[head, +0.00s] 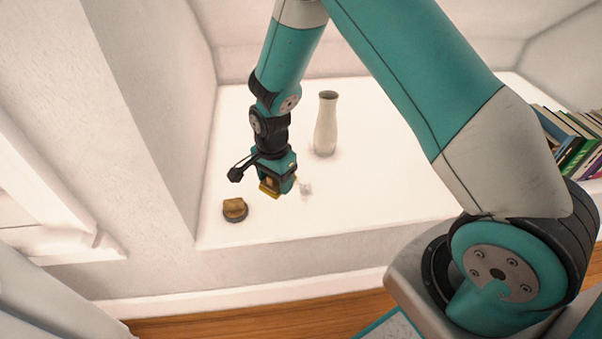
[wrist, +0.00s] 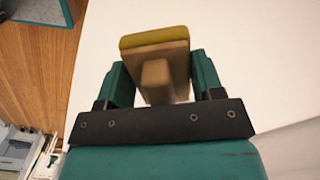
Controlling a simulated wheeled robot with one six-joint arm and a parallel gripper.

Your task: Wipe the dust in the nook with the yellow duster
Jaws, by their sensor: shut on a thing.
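My gripper (head: 279,177) is shut on the yellow duster (head: 269,188), a wooden block with a handle and a yellow pad. In the wrist view the duster (wrist: 155,40) sits between both fingers with its yellow pad facing away from my gripper (wrist: 153,82). The gripper points down over the white nook floor (head: 390,175). A small pale grey patch, which looks like dust (head: 305,187), lies just right of the duster. I cannot tell whether the pad touches the floor.
A tall cream vase (head: 326,125) stands behind and right of the gripper. A small brown round object (head: 235,209) lies at the front left near the nook's edge. A row of books (head: 572,140) stands at the far right. The left wall (head: 165,110) is close.

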